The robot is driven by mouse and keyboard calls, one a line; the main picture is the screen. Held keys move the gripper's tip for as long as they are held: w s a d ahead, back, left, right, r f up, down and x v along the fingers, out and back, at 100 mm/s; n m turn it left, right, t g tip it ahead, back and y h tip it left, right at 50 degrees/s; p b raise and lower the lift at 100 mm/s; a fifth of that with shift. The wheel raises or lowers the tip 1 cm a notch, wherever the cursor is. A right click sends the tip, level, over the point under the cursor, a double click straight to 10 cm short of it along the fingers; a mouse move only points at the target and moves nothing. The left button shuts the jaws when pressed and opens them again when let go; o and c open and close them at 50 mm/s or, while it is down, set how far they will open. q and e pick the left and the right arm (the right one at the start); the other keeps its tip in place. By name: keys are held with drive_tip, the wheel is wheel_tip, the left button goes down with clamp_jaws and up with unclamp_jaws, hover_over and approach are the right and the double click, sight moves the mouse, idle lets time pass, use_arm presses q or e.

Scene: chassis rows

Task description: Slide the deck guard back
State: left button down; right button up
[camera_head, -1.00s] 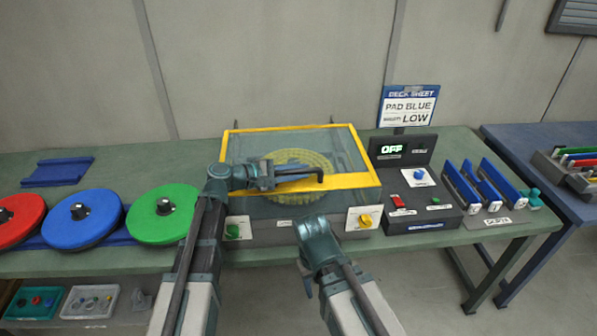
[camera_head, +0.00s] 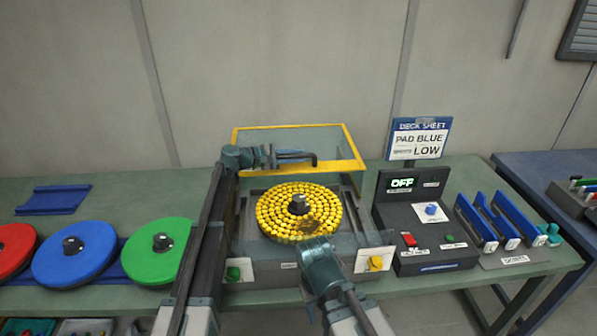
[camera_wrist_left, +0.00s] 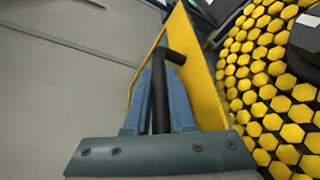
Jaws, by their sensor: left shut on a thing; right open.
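The deck guard is a clear cover with a yellow frame (camera_head: 347,166). It sits at the back of the machine. My left gripper (camera_head: 278,157) is shut on the guard's black handle (camera_head: 314,159) at the front of the frame. The left wrist view shows the handle (camera_wrist_left: 172,55) between the blue fingers (camera_wrist_left: 158,105), beside the yellow frame (camera_wrist_left: 203,75). In front of the guard, the deck with its yellow-studded disc (camera_head: 275,215) and dark hub is uncovered. My right gripper (camera_head: 316,248) is open and empty over the machine's front; its fingers are hard to make out.
A control box (camera_head: 425,235) reading OFF stands right of the machine, with a sign (camera_head: 418,138) reading PAD BLUE, LOW behind it. Blue pieces (camera_head: 500,215) stand in a rack further right. Green (camera_head: 160,243), blue (camera_head: 75,250) and red (camera_head: 14,247) discs lie at left.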

use_arm(q)
drive_tip(key=w, duration=0.6)
drive_tip(key=shift+w+a, duration=0.25)
drive_tip(key=shift+a, duration=0.1)
drive_tip(key=c, duration=0.8)
unclamp_jaws()
drive_tip(key=shift+o, duration=0.2)
drive_tip(key=p+v, duration=0.3)
drive_tip(key=v, duration=1)
drive_tip(key=shift+s+a+r, duration=0.1)
drive_tip(key=shift+s+a, duration=0.1)
drive_tip(key=shift+a, duration=0.15)
